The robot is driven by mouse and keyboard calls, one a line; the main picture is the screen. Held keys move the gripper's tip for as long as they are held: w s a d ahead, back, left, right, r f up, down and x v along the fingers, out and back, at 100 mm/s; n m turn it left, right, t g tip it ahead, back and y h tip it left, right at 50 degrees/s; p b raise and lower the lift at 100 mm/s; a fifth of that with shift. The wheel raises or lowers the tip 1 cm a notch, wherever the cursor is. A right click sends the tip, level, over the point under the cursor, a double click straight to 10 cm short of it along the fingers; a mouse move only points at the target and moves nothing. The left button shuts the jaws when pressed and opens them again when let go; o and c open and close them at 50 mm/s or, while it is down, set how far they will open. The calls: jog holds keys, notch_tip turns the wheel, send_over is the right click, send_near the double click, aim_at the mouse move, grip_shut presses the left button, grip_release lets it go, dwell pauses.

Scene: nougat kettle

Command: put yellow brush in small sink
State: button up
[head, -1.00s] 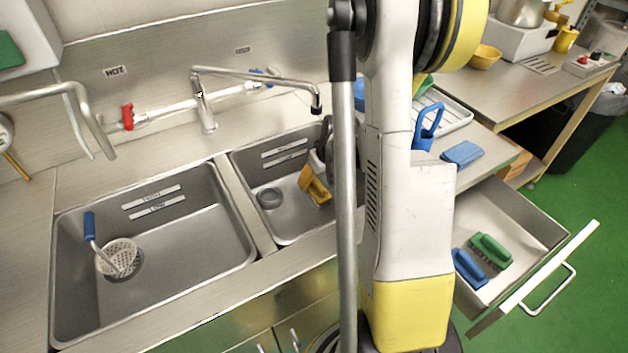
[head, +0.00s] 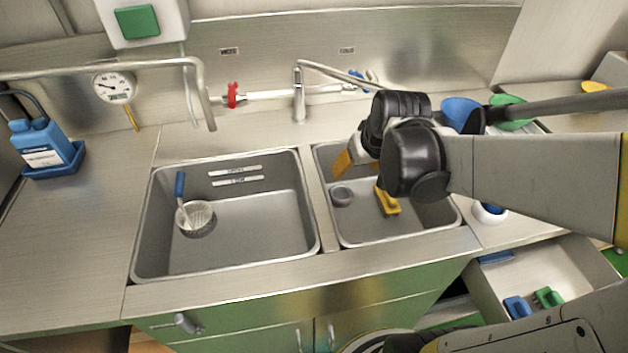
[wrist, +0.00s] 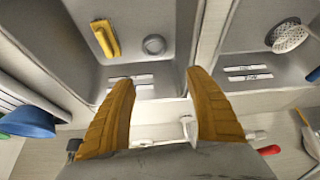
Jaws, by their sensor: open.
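The yellow brush (head: 386,201) lies on the bottom of the small sink (head: 437,216), the right-hand basin in the head view, beside its round drain. In the wrist view the yellow brush (wrist: 106,39) lies apart from my fingers, near the drain (wrist: 154,44). My gripper (wrist: 155,95) is open and empty, with its two orange-yellow fingers spread wide. In the head view my gripper (head: 346,162) is above the back of the small sink, partly hidden by my wrist.
The large sink (head: 262,255) on the left holds a strainer (head: 197,217) with a blue handle. A faucet (head: 299,100) stands behind the sinks. An open drawer (head: 560,285) at lower right holds a blue brush (head: 516,307) and a green brush (head: 549,298).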

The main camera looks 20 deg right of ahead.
jog(key=s+a+r+t, duration=0.1)
jog(key=s+a+r, duration=0.1)
jog(key=s+a, duration=0.2)
jog(key=s+a+r+n+y, duration=0.1)
jog(key=s+a+r, duration=0.2)
jog(key=a, duration=0.6)
jog(key=shift+s+r+n+t, duration=0.3)
jog(key=shift+s+t, duration=0.1)
jog(key=shift+s, duration=0.15)
jog(key=shift+a, duration=0.1)
